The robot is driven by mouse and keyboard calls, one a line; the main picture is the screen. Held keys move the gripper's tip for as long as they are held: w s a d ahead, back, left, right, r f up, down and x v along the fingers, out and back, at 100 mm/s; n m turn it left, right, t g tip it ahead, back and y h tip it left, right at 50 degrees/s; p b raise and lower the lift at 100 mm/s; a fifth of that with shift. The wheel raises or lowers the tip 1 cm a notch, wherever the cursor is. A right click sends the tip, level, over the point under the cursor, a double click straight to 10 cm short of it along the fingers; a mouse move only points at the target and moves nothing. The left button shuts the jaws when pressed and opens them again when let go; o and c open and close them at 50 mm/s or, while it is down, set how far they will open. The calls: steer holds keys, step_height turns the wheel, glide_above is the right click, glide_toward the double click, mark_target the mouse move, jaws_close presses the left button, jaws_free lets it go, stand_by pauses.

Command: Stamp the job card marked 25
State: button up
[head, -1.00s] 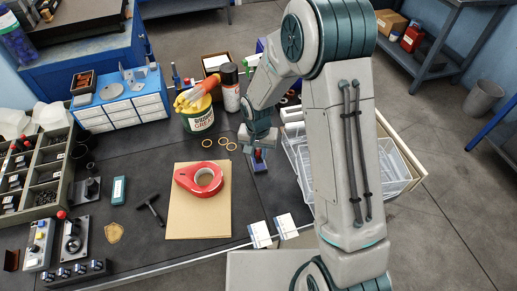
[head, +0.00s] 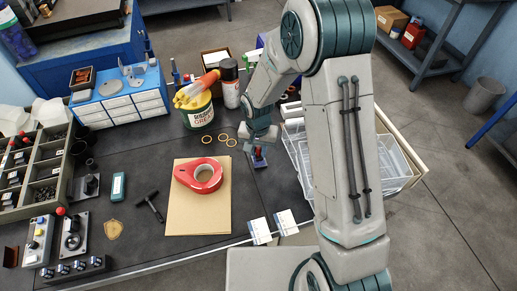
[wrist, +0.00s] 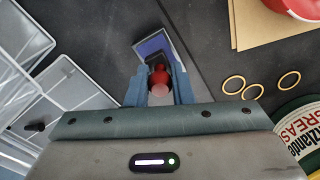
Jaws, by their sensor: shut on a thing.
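My gripper (head: 259,151) is shut on a red-handled stamp (wrist: 159,76), which shows between its fingers in the wrist view. The stamp's lower end is hidden. A small dark-blue pad (wrist: 156,44) in a pale frame lies on the bench directly beyond the stamp in the wrist view; I cannot tell whether the stamp touches it. Two white job cards stand side by side near the front edge of the bench in the head view, a left card (head: 259,231) and a right card (head: 286,222). Their numbers are too small to read.
Clear plastic trays (head: 390,166) stand to the right. Bare bench lies between the gripper and the cards.

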steer(key=shift+f+b, duration=0.55)
steer(key=shift+b, duration=0.05)
stand_by(1.6)
steer(key=shift+r+p, duration=2.05)
steer(key=shift+r, duration=1.55)
steer(key=shift+d+f, duration=0.1)
